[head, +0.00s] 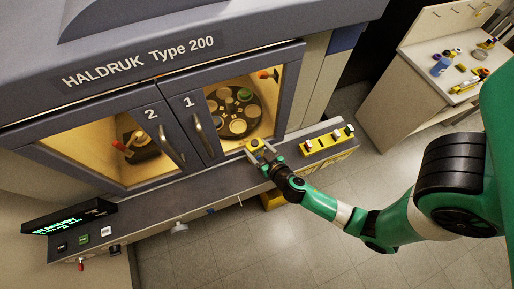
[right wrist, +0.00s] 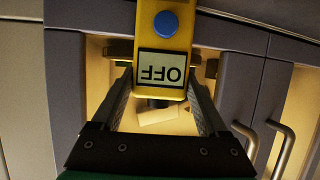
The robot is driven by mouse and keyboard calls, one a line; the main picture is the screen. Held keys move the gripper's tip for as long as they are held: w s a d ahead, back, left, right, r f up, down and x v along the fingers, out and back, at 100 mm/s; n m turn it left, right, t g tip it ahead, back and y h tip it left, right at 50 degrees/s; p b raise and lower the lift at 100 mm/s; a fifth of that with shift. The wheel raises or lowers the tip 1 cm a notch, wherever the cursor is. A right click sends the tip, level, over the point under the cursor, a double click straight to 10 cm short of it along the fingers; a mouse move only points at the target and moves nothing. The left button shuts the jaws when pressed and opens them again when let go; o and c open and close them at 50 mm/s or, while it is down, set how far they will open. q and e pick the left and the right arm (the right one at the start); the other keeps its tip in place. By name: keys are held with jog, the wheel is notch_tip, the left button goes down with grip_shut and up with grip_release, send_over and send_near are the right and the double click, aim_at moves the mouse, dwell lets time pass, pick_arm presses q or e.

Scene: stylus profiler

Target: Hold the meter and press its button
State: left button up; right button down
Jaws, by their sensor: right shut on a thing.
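The yellow meter (head: 256,144) is at the front edge of the machine, below door 1. In the right wrist view the meter (right wrist: 150,35) shows a round blue button (right wrist: 166,23) and a display (right wrist: 162,68) that reads OFF, upside down. My right gripper (head: 260,150) is shut on the meter, with one finger at each side; the fingers also show in the right wrist view (right wrist: 162,88). The meter's far end is cut off by the top of the wrist view. My left gripper is not in view.
A yellow rack (head: 328,141) stands on the ledge to the right of the meter. Doors 1 and 2 of the grey machine are closed, and their handles (head: 203,136) stick out. A control panel (head: 75,220) is at lower left. A side table (head: 425,75) holds small items.

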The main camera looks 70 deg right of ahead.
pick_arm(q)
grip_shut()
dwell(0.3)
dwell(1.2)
